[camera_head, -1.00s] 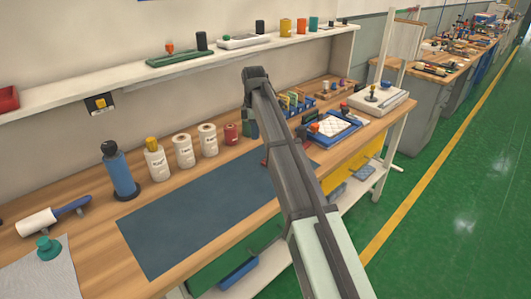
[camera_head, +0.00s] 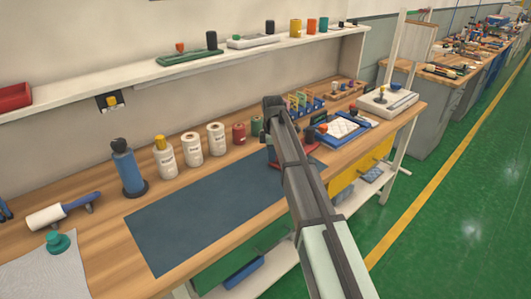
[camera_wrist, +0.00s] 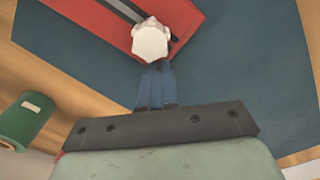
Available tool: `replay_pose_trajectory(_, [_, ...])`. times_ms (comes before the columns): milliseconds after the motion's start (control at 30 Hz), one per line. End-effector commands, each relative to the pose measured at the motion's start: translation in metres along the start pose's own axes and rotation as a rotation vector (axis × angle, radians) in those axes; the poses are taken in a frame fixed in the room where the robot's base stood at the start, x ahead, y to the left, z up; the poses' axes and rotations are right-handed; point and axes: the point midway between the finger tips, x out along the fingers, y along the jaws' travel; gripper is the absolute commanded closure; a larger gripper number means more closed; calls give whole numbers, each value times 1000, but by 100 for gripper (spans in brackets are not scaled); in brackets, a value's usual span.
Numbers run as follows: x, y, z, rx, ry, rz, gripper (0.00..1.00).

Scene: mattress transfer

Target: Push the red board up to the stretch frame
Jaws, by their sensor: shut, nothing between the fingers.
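The red board (camera_head: 314,163) lies at the right part of the dark blue mat, mostly hidden behind my arm in the head view. In the wrist view the red board (camera_wrist: 105,20) carries a dark strip and a white knob (camera_wrist: 150,42). My gripper (camera_wrist: 155,72) is shut, with its blue fingers right by the knob; I cannot tell whether they touch it. In the head view my gripper (camera_head: 271,146) points down over the mat, partly hidden. A blue frame with a white patterned panel (camera_head: 342,129), likely the stretch frame, lies farther right on the bench.
The dark blue mat (camera_head: 190,215) is bare on its left. Several bottles and spools (camera_head: 192,148) stand behind it. A green spool (camera_wrist: 27,118) is near my gripper in the wrist view. A white device (camera_head: 388,101) sits at the bench's right end.

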Motion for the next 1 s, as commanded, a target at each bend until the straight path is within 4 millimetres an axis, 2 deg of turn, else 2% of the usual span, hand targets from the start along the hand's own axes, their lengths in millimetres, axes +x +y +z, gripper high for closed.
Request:
replay_pose_trajectory(133, [0,0,8,0,0,0,100])
replay_pose_trajectory(533, [0,0,10,0,0,0,100])
replay_pose_trajectory(800, [0,0,33,1,0,0,100])
replay_pose_trajectory(1000, [0,0,32,0,0,0,100])
